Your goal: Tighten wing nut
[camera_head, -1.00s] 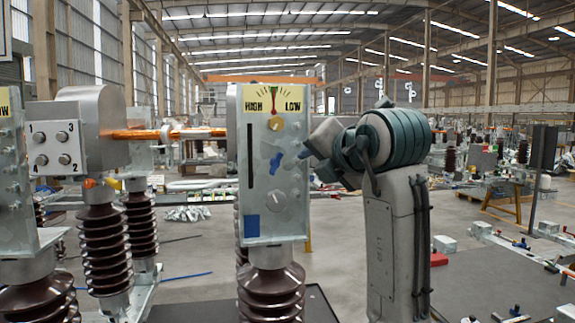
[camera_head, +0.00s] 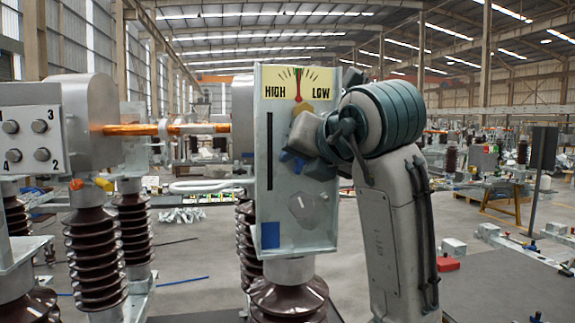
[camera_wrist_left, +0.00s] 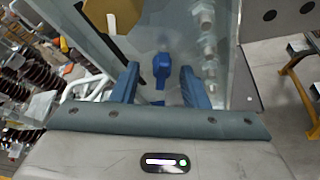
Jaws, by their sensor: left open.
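A blue wing nut (camera_head: 298,163) sits on the front of a pale panel (camera_head: 262,205), below a gold knob (camera_head: 302,107). In the left wrist view the wing nut (camera_wrist_left: 162,68) lies between the two blue fingers of my left gripper (camera_wrist_left: 159,82). The fingers are spread, with a visible gap on each side of it. In the head view my left gripper (camera_head: 321,163) is close in front of the panel's right side, and its wrist covers part of the panel. My right gripper is not in view.
A HIGH/LOW gauge (camera_head: 282,76) tops the panel, its needle near the middle. A grey knob (camera_head: 308,208) and a blue square (camera_head: 270,235) are lower down. A box with numbered knobs (camera_head: 25,141) stands at left. Brown ribbed insulators (camera_head: 97,258) stand beside the panel.

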